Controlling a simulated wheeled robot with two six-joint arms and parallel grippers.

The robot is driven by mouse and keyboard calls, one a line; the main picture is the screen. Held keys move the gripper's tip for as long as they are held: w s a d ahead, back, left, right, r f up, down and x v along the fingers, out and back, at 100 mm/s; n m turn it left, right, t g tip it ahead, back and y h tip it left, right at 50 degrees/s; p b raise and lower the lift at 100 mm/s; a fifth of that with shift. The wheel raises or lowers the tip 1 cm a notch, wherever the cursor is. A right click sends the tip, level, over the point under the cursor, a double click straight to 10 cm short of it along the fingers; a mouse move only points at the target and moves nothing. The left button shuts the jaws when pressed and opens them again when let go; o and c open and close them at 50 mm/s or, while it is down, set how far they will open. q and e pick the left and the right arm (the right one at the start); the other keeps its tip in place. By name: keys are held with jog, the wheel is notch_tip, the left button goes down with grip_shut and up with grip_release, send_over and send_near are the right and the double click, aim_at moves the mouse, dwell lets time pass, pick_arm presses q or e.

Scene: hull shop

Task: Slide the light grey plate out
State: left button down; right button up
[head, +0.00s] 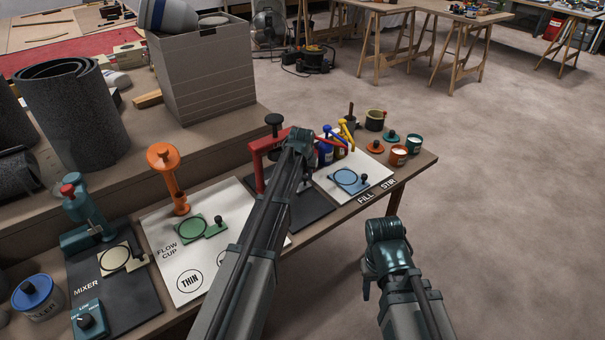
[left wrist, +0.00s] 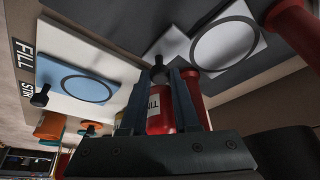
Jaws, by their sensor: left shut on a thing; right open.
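The light grey plate (left wrist: 182,47), with a dark ring outline around a pale disc, lies on a dark base in the left wrist view. Its dark knob (left wrist: 158,73) stands on a tab at the near end. My left gripper (left wrist: 159,84) is shut on that knob. In the head view my left arm covers most of the plate and the left fingertips, beside a red stand (head: 257,172). My right gripper (head: 368,282) is open and empty, in front of the bench over the floor; its fingertips are partly hidden.
A blue plate (head: 349,180) lies on a white board to the right. A green plate (head: 192,231) lies on a board to the left, by an orange stand (head: 168,178). Red, blue and yellow items crowd behind the left gripper. Open floor (head: 500,200) lies to the right.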

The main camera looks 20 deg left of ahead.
pick_arm(q)
jog(key=s+d, duration=0.2)
jog(key=d, duration=0.1)
jog(key=s+d, duration=0.2)
jog(key=d, duration=0.1)
jog(key=s+d, duration=0.3)
jog(key=shift+s, duration=0.1)
jog(key=shift+d, duration=0.1)
jog(key=c, duration=0.7)
grip_release()
jog(key=shift+d, duration=0.1)
jog(key=shift+o, duration=0.2)
jog(key=shift+r, duration=0.15)
jog(key=shift+s+r+p, duration=0.2)
jog(key=shift+r+p, duration=0.35)
jog(key=shift+p, duration=0.2)
jog(key=p+v, duration=1.1)
jog(key=v, duration=0.1)
